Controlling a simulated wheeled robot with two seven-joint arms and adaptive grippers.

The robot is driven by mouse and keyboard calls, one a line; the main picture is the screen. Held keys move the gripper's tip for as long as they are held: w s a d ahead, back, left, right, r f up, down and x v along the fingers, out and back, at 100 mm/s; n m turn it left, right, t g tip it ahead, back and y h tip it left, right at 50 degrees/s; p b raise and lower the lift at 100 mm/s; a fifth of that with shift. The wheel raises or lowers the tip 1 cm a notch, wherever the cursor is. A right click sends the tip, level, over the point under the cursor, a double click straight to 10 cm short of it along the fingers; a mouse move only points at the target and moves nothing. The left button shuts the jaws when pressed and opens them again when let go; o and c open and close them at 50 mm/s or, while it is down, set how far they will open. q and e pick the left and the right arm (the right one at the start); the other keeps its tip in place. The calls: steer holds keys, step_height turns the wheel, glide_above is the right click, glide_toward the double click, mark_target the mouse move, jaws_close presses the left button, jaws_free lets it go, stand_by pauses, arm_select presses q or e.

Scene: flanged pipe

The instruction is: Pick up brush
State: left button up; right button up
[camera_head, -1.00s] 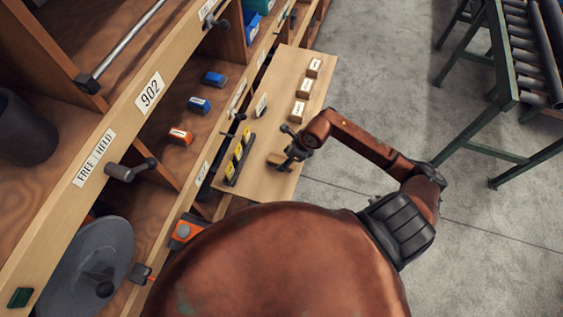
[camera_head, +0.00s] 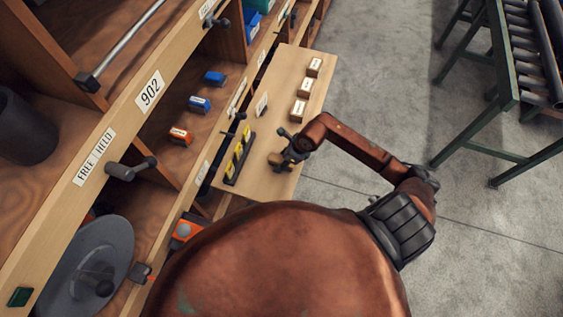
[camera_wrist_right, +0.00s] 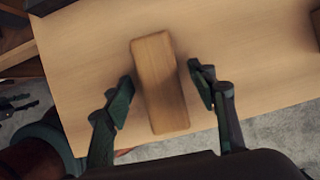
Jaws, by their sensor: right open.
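The brush shows in the right wrist view as a plain wooden block (camera_wrist_right: 158,75) lying on the light wooden board, near its edge. My right gripper (camera_wrist_right: 162,93) is open, with one finger on each side of the block and a visible gap to each. In the head view my right gripper (camera_head: 289,147) is over the near part of the board, with a bit of the brown block (camera_head: 275,159) showing beside it. Bristles cannot be made out. My left gripper is not in view.
The board (camera_head: 262,186) also bears a black rack with yellow labelled pieces (camera_head: 239,158), an upright white tag (camera_head: 261,105) and several labelled wooden blocks (camera_head: 303,93). Wooden shelving (camera_head: 100,150) lines the left. A green roller stand (camera_head: 505,75) stands at the upper right.

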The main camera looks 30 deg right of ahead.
steer(key=shift+c, duration=0.4)
steer(key=c, duration=1.3)
